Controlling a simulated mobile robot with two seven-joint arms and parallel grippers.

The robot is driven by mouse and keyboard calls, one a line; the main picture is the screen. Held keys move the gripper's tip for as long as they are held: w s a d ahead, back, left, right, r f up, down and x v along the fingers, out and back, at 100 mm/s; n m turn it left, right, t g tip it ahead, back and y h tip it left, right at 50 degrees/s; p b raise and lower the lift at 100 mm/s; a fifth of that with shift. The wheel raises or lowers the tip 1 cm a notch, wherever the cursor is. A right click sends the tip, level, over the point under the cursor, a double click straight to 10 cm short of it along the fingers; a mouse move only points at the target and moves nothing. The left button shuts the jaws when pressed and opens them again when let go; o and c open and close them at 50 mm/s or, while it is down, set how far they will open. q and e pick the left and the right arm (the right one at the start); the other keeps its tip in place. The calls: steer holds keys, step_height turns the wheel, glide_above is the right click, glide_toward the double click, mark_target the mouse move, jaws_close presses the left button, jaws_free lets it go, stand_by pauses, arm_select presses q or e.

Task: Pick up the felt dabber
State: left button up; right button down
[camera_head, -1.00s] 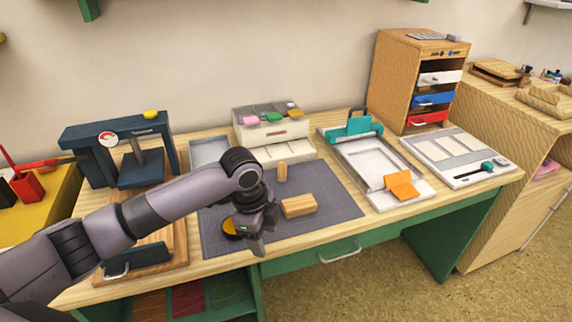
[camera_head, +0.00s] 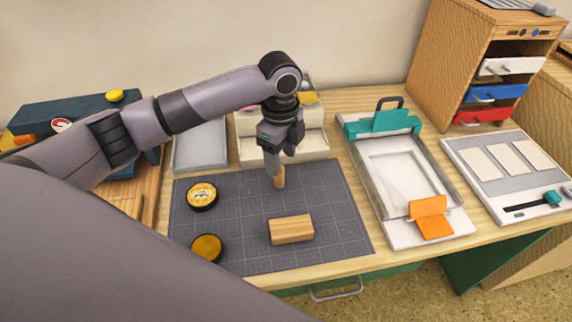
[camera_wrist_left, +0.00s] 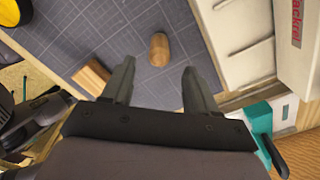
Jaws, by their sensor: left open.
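The felt dabber, as I take it, is the small upright wooden peg (camera_head: 280,182) standing on the dark grid mat (camera_head: 335,205). Its felt is not visible. My left gripper (camera_head: 274,168) points down at it, overlapping its upper part in the head view. In the left wrist view the fingers of my left gripper (camera_wrist_left: 157,75) are spread apart, with the rounded dabber (camera_wrist_left: 158,48) beyond the tips, roughly centred between them and not gripped.
A wooden block (camera_head: 291,230) and two round inkpads, one patterned (camera_head: 202,195) and one amber (camera_head: 206,248), lie on the mat. A pale tray (camera_head: 200,150) and a white organizer (camera_head: 310,146) stand behind. A teal-clamped frame (camera_head: 395,178) is at right.

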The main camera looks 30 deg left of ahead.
mark_target(279, 181)
arm_select(q)
steer(key=f, duration=0.7)
steer(key=shift+s+a, duration=0.1)
steer(key=shift+a, duration=0.25)
steer(key=shift+c, duration=0.3)
jaws_close()
